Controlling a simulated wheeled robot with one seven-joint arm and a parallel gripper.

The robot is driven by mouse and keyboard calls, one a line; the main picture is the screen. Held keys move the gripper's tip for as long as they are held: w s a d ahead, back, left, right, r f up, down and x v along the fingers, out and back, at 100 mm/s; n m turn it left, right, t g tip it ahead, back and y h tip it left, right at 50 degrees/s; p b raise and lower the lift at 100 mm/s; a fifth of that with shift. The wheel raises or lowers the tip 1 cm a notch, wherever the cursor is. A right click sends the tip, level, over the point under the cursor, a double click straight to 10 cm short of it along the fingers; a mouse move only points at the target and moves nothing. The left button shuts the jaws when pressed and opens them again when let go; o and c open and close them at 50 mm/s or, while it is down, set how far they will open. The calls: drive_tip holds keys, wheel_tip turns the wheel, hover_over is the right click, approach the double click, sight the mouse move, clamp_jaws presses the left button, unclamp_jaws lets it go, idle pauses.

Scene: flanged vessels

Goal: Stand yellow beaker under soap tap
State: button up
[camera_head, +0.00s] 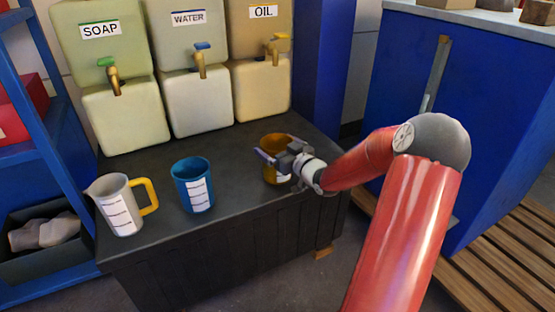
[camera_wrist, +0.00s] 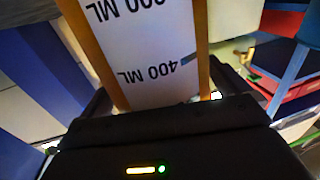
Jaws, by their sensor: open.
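The yellow beaker (camera_head: 269,174) stands on the dark bench at its right end, in front of the OIL container and partly hidden by my gripper. My gripper (camera_head: 277,154) is open, with its fingers around the beaker. In the wrist view the beaker's white label (camera_wrist: 150,50) with ML marks fills the space between the fingers. The soap tap (camera_head: 113,79), brass with a green handle, is on the SOAP container (camera_head: 124,114) at the far left of the bench. The bench top below this tap is bare.
The water tap (camera_head: 200,66) and oil tap (camera_head: 274,48) jut out above the bench (camera_head: 228,170). A blue shelf (camera_head: 60,140) stands left.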

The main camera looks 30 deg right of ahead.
drive_tip(key=shift+c, duration=0.3)
drive_tip(key=c, duration=1)
drive_tip(key=shift+o, duration=0.2)
drive_tip(key=shift+r, duration=0.15)
